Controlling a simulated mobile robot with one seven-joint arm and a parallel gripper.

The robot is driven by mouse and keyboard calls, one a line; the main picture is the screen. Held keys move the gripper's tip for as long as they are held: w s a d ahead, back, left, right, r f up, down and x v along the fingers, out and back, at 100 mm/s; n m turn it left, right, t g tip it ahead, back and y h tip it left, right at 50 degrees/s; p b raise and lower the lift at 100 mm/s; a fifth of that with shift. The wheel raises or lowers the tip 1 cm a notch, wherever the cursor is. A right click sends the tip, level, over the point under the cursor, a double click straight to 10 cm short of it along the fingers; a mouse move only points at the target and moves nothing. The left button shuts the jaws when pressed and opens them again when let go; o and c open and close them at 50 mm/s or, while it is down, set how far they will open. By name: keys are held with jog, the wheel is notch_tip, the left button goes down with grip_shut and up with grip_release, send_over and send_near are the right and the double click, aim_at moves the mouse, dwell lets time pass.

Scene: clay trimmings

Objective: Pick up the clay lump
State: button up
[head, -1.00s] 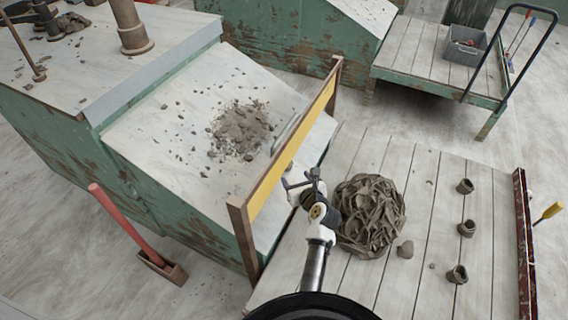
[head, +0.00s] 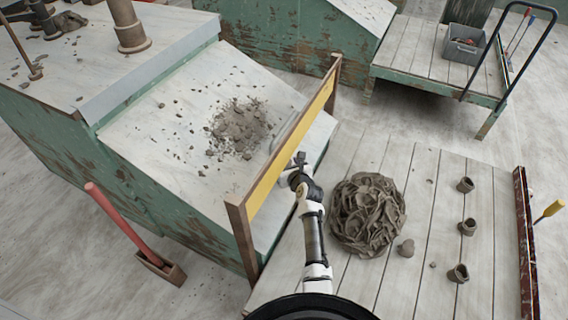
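A small grey-brown clay lump (head: 406,248) lies on the plank platform, just right of a big heap of clay trimmings (head: 367,214). A broken-up pile of clay (head: 240,126) with scattered crumbs lies on the sloping white board. My gripper (head: 298,159) is at the yellow-faced rail, on the far side of my arm, left of the heap and well away from the small lump. Its fingers are small and dark in this view, so I cannot tell whether they are apart or hold anything.
The yellow-faced rail (head: 290,147) stands between the sloping board and the planks (head: 430,185). Several small clay pots, one of them (head: 467,228), stand on the right. A red-handled tool (head: 125,216) leans at the left. A grey bin (head: 463,44) sits on a far cart.

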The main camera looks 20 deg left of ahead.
jog(key=c, duration=0.8)
jog(key=shift+r, duration=0.15)
jog(key=shift+r, duration=0.15)
jog(key=s+d, duration=1)
jog(key=s, duration=0.4)
jog(key=shift+s+d, duration=0.15)
jog(key=shift+s, duration=0.25)
